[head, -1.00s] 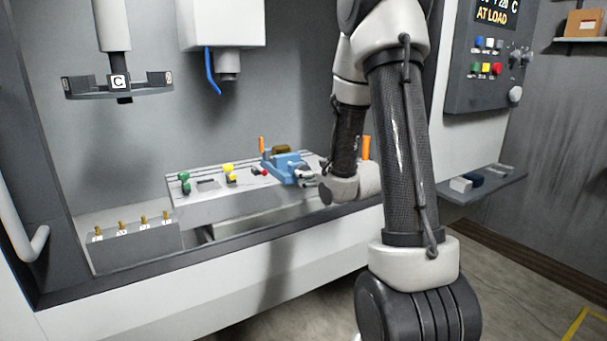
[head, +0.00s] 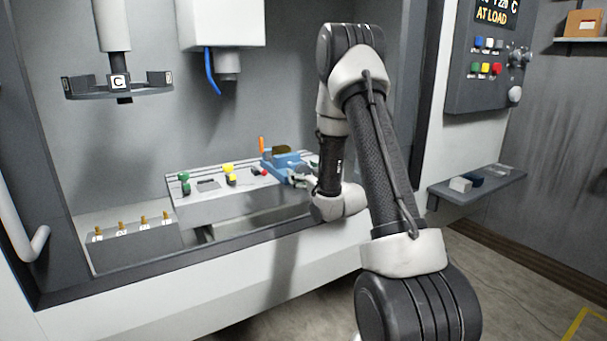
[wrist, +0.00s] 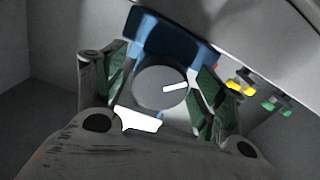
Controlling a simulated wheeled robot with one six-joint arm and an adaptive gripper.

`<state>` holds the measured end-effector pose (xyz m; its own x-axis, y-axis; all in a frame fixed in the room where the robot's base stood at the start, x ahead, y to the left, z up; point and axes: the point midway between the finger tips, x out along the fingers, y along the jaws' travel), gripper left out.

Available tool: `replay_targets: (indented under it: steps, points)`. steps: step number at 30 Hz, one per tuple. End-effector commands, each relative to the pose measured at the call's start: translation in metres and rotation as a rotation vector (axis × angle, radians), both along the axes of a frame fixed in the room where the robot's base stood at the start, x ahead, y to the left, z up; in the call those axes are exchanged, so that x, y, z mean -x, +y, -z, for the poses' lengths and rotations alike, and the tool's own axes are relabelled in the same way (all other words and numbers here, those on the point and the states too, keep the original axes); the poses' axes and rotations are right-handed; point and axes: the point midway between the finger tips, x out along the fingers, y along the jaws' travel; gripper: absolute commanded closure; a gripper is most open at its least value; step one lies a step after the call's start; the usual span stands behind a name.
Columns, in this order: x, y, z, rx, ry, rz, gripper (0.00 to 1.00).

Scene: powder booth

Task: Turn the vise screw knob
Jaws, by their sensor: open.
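The blue vise (head: 282,163) sits on the grey machine table inside the booth. Its screw knob (wrist: 158,90) is a dark round disc with a white line pointing right and slightly up in the wrist view. The blue vise body (wrist: 173,38) shows behind it. My gripper (wrist: 163,82) is open, with one green-padded finger on each side of the knob. Small gaps seem to show between pads and knob; contact cannot be told. In the head view my gripper (head: 303,178) is at the vise's right front, and the knob cannot be made out there.
Yellow (head: 229,172) and green (head: 184,182) knobbed fixtures stand on the table (head: 240,205) left of the vise. A grey block with several brass pins (head: 135,245) stands at front left. A control panel (head: 488,65) and small shelf (head: 477,187) are at right.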

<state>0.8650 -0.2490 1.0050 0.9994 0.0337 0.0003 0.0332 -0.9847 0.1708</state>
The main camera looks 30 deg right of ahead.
Motion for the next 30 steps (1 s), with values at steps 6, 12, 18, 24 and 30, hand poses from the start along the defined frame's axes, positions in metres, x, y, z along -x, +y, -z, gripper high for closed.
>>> replay_targets:
  steps: [6, 12, 18, 24, 30]
  points:
    - [-0.0008, 0.0001, 0.0, 0.0, 0.0, 0.0, 0.29]
    - [-0.0007, 0.0001, 0.0, 0.0, 0.0, 0.0, 0.62]
    - [-0.0006, 0.0002, 0.0, 0.0, 0.0, 0.0, 0.76]
    - [-0.0007, 0.0003, 0.0, -0.028, 0.001, 0.0, 0.76]
    - [-0.0011, 0.0006, -0.0002, -0.123, 0.004, -0.001, 0.75]
